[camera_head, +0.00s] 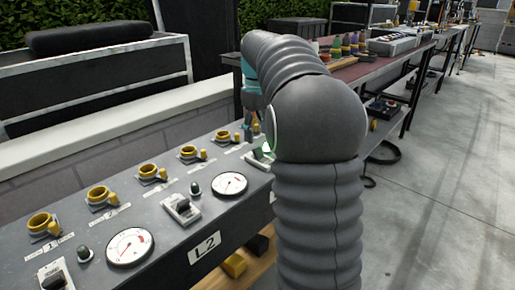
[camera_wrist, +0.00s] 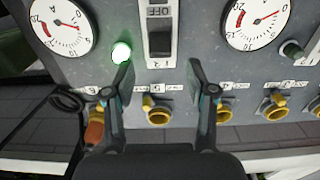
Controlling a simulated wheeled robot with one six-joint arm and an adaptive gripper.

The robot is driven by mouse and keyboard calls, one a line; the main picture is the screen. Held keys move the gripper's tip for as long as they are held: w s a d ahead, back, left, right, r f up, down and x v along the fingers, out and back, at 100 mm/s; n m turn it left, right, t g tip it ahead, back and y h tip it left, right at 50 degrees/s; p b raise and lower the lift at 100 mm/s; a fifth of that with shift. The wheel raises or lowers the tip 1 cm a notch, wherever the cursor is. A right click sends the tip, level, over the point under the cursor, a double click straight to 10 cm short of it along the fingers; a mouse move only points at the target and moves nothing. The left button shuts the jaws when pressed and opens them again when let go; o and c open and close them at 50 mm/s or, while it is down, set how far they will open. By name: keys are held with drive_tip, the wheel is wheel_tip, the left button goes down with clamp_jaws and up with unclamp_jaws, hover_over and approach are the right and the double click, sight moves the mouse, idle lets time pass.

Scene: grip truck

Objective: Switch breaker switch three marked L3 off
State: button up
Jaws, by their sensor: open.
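A breaker switch (camera_wrist: 160,42) with a dark rocker on a white plate marked OFF is at the top middle of the wrist view. A lit green lamp (camera_wrist: 121,53) is beside it. My gripper (camera_wrist: 161,75) is open and empty, its two fingers spread to either side below the switch. Contact with the switch cannot be made out. In the head view, my gripper (camera_head: 250,128) is over the panel's far part, largely behind my arm. A white switch plate (camera_head: 259,159) shows partly there. I cannot read an L3 mark in either view.
The grey panel (camera_head: 150,220) also bears the L2 plate (camera_head: 204,247), another switch (camera_head: 181,208), round gauges (camera_head: 130,247) and a row of yellow sockets (camera_head: 102,197). A long table (camera_head: 400,62) with objects stands beyond. The concrete floor at right is mostly clear.

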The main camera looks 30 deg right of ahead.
sight(258, 153)
drive_tip(key=shift+f, duration=2.4)
drive_tip(key=shift+b, duration=0.35)
clamp_jaws()
